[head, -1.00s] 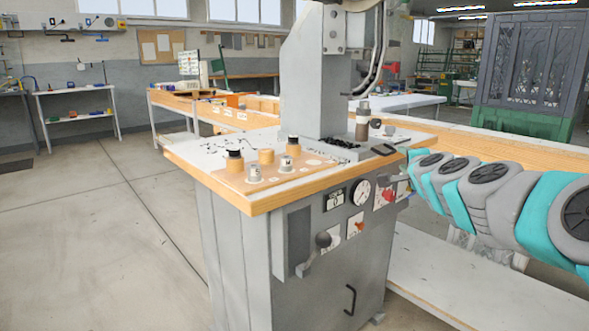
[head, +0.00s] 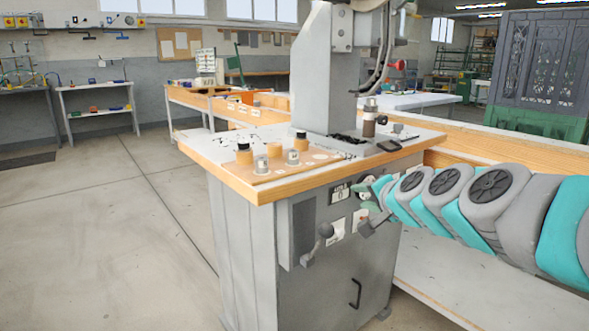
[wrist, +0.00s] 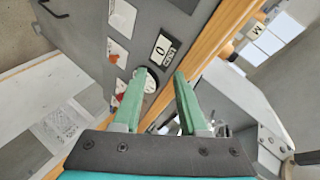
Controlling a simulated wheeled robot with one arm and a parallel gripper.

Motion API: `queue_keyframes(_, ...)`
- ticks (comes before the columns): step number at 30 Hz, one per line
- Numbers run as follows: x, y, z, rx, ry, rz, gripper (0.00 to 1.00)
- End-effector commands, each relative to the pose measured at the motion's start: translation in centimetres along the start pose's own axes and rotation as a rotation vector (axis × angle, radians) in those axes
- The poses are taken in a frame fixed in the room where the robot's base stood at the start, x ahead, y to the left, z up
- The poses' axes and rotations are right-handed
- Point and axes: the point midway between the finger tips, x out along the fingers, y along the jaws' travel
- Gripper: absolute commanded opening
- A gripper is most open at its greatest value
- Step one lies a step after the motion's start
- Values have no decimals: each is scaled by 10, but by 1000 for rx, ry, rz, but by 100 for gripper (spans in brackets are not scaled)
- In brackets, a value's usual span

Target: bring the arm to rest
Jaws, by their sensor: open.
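My arm reaches in from the right edge in the head view, in front of the press cabinet (head: 244,240). My gripper (head: 362,195) is at the cabinet's upper front, by the control panel and below the wooden table edge. In the wrist view my gripper (wrist: 161,75) has its two green fingers apart, with nothing between them. Beyond the fingertips are the panel's counter plate (wrist: 164,50) and a round gauge (wrist: 151,84), partly hidden by the left finger. Whether the fingers touch the panel is not clear.
The press column (head: 321,75) stands on the tabletop. Several small cups and cylinders, one a tan cylinder (head: 275,150), sit at the table's front left. A lever with a dark knob (head: 325,230) juts from the cabinet. The floor (head: 100,240) at left is clear.

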Motion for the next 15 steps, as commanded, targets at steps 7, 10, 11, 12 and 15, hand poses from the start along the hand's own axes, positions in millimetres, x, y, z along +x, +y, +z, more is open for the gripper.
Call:
queue_keyframes(7, -44, 59, 128, -304, -337, 185, 42)
queue_keyframes(10, -76, 100, 172, -419, -483, 289, 42)
queue_keyframes(11, -87, 113, 182, -455, -527, 323, 42)
queue_keyframes(12, -103, 131, 195, -496, -581, 368, 42)
queue_keyframes(15, -148, 178, 223, -585, -729, 493, 42)
